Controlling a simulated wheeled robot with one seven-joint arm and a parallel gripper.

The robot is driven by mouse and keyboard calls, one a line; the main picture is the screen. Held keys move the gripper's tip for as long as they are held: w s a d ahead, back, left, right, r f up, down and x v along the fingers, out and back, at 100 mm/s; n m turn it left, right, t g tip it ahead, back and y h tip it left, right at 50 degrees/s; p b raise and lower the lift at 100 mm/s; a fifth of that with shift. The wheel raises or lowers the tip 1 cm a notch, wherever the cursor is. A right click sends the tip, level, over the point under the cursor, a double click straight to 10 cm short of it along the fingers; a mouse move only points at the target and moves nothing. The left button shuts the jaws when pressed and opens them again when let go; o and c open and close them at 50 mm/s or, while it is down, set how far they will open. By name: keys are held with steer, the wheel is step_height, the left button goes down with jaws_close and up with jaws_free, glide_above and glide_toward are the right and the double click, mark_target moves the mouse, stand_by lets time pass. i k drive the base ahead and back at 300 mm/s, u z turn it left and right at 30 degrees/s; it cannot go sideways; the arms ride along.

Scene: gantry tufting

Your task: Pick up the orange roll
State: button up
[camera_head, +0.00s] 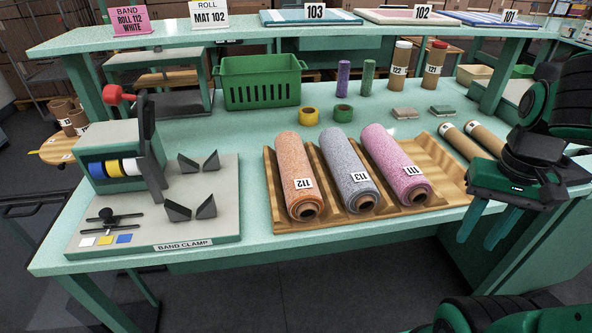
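The orange roll (293,165), labelled 112, lies in the leftmost place of the wooden cradle tray (424,214). Its open cardboard end faces the near edge of the table. A grey roll 113 (345,165) lies beside it in the middle, and a pink roll 111 (393,160) lies on the right. My gripper (484,227) is at the right, past the table's front edge, well apart from the orange roll. Its two teal fingers point down, spread apart with nothing between them.
A band clamp station (154,212) with band spools stands left of the tray. Behind are a green basket (260,84), yellow tape (308,116), green tape (343,114) and purple and green rolls. Cardboard tubes (472,138) lie right of the tray. A shelf (235,37) overhangs the back.

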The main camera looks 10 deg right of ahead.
mark_target(305, 202)
steer(key=u, duration=2.15)
steer(key=k, duration=1.55)
steer(key=z, duration=0.5)
steer(key=i, duration=1.5)
